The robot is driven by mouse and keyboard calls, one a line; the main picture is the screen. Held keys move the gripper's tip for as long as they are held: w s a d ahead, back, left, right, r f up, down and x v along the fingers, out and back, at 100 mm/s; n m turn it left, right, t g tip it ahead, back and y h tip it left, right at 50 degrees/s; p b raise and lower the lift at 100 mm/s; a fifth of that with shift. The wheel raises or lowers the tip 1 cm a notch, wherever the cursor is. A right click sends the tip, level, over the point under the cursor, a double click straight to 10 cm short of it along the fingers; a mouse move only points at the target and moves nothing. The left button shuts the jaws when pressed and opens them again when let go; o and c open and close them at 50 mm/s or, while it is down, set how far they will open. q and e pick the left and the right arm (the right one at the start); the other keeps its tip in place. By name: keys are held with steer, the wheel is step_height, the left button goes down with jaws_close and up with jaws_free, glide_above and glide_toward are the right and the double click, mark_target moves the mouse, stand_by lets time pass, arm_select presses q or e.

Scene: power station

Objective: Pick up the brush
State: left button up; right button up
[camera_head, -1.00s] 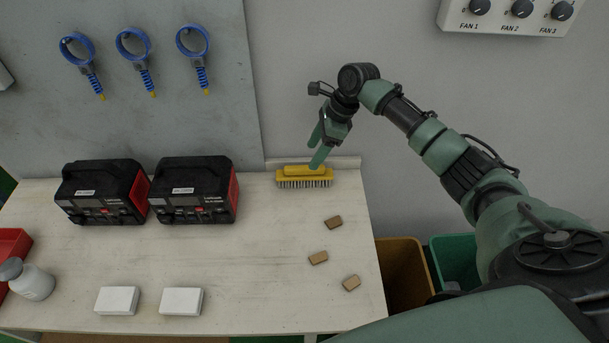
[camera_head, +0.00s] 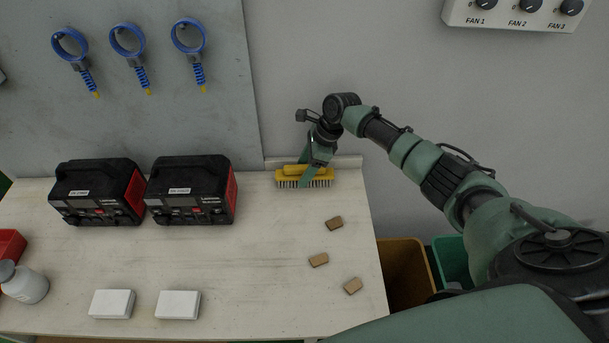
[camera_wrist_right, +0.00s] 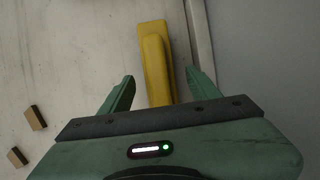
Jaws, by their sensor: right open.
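The yellow brush (camera_head: 320,175) with dark bristles along its front lies at the back right of the table, by the raised back edge. My right gripper (camera_head: 304,172) is down at the brush, with one finger in front of it in the head view. In the right wrist view the brush (camera_wrist_right: 156,60) runs between the two open fingers of the right gripper (camera_wrist_right: 160,88), with gaps on both sides. The far finger is partly hidden in the head view. My left gripper is not in view.
The table (camera_head: 260,260) holds two black and red power units (camera_head: 192,192), several small brown blocks (camera_head: 318,260), two white boxes (camera_head: 178,305) and a white bottle (camera_head: 30,285). The wall (camera_head: 330,50) stands close behind the brush. Yellow (camera_head: 405,270) and green (camera_head: 452,262) bins stand right of the table.

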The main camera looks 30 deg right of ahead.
steer(key=c, duration=1.2)
steer(key=shift+r, duration=0.1)
steer(key=shift+r, duration=0.1)
